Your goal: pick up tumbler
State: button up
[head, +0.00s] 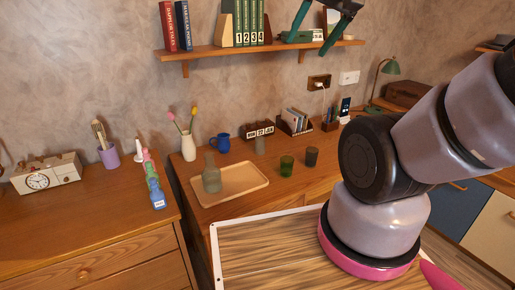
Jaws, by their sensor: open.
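Two small tumbler-like glasses stand upright on the wooden desk: a green one (286,166) and a darker brown-grey one (312,156) just right of it. I cannot tell which one is meant by the tumbler. My gripper (310,39) shows at the top edge in front of the wall shelf, its two dark teal fingers spread apart and empty. It is high above both glasses and touches neither. The upper part of my gripper is cut off by the frame.
A wooden tray (257,188) holding a grey-green bottle (211,175) lies left of the glasses. A blue mug (221,143), white vase (189,147), date block (258,130) and letter holder (295,121) stand behind. The wall shelf (205,52) with books overhangs the desk. My arm covers the right side.

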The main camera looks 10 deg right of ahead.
aim_at(260, 147)
jog(key=i+l+u, duration=0.25)
jog(key=l, duration=0.15)
jog(key=l+u, duration=0.3)
jog(key=i+l+u, duration=0.25)
jog(key=l, duration=0.3)
jog(key=l+u, duration=0.25)
jog(key=l, duration=0.15)
jog(key=k, duration=0.05)
